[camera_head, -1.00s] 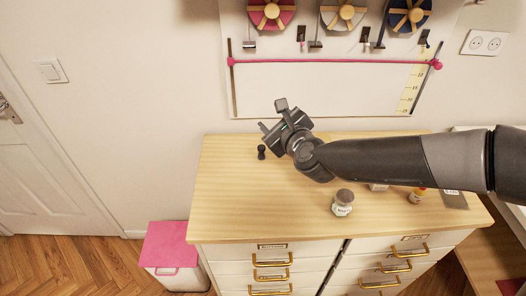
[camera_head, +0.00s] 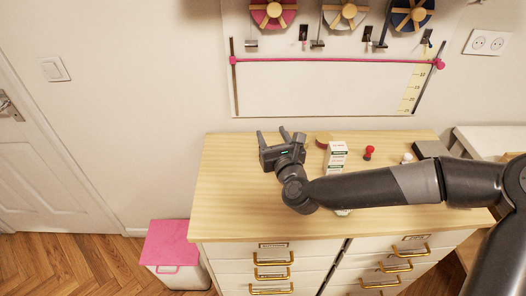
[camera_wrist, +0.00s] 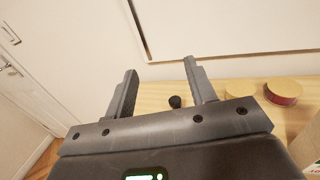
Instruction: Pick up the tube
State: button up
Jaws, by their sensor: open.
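No object in view is clearly a tube. A small black upright object (camera_wrist: 175,101) stands on the wooden cabinet top in the wrist view. It appears ahead of my gripper (camera_wrist: 160,72), between the two fingers and closer to the right one, with no visible contact. In the head view my gripper (camera_head: 271,133) is low over the cabinet's back left, fingers spread towards the wall and empty; it hides the black object there.
A white carton (camera_head: 336,155) stands right of my gripper, with a round wooden-topped item (camera_head: 323,140) behind it. A red-topped piece (camera_head: 369,152), a white knob (camera_head: 406,158) and a dark box (camera_head: 431,149) are further right. The cabinet top (camera_head: 228,200) is clear at left.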

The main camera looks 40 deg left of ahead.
notch_tip(320, 180, down, 12)
jog(key=shift+r, duration=0.25)
jog(key=shift+w+a+f, duration=0.3)
jog(key=shift+a, duration=0.25)
jog(key=shift+x, duration=3.1)
jog(key=c, duration=1.1)
